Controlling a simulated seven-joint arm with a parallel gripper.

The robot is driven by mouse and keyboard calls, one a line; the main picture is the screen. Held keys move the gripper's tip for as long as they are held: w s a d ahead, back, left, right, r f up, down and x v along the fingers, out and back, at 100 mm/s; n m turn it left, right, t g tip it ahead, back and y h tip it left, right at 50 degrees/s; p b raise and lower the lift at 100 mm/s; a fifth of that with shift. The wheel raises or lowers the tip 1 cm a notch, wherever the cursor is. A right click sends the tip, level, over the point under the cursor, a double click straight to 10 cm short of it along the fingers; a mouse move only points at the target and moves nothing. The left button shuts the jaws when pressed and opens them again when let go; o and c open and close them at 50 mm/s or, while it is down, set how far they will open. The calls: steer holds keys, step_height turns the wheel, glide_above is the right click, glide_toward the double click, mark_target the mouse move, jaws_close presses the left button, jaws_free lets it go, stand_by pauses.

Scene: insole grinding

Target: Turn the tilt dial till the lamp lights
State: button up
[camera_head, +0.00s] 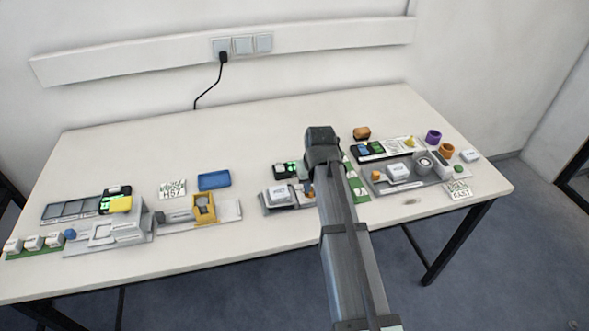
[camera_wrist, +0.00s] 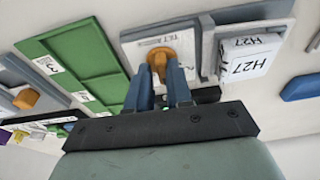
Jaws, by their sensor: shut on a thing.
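The tilt dial (camera_wrist: 158,49) is an orange knob on a pale plate with printed text, at the top middle of the wrist view. My gripper (camera_wrist: 160,72) has its two blue fingers closed on either side of the dial. A white block marked H27 (camera_wrist: 245,58) sits in a grey holder to the right of the dial. It also shows in the head view (camera_head: 279,193), left of my arm.
A green tray (camera_wrist: 85,65) lies left of the dial in the wrist view. A blue tray (camera_head: 214,180) and a grey machine (camera_head: 122,226) are further left. The table's front middle is clear.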

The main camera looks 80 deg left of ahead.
steer(key=shift+w+a, duration=0.1)
steer(key=shift+w, duration=0.15)
steer(key=m+t, duration=0.1)
steer(key=m, duration=0.3)
steer(key=shift+m, duration=0.3)
steer(key=o, duration=0.5)
steer(key=shift+s+r, duration=0.1)
steer(key=shift+w+a+v, duration=0.1)
steer(key=shift+a+v, duration=0.15)
steer(key=shift+v, duration=0.85)
steer(key=shift+w+a+v, duration=0.1)
steer(key=shift+a+v, duration=0.1)
steer(key=shift+v, duration=0.9)
steer(key=shift+w+a+v, duration=0.1)
steer(key=shift+a+v, duration=0.15)
steer(key=shift+v, duration=0.85)
steer(key=shift+d+r, duration=0.1)
steer(key=shift+r, duration=0.1)
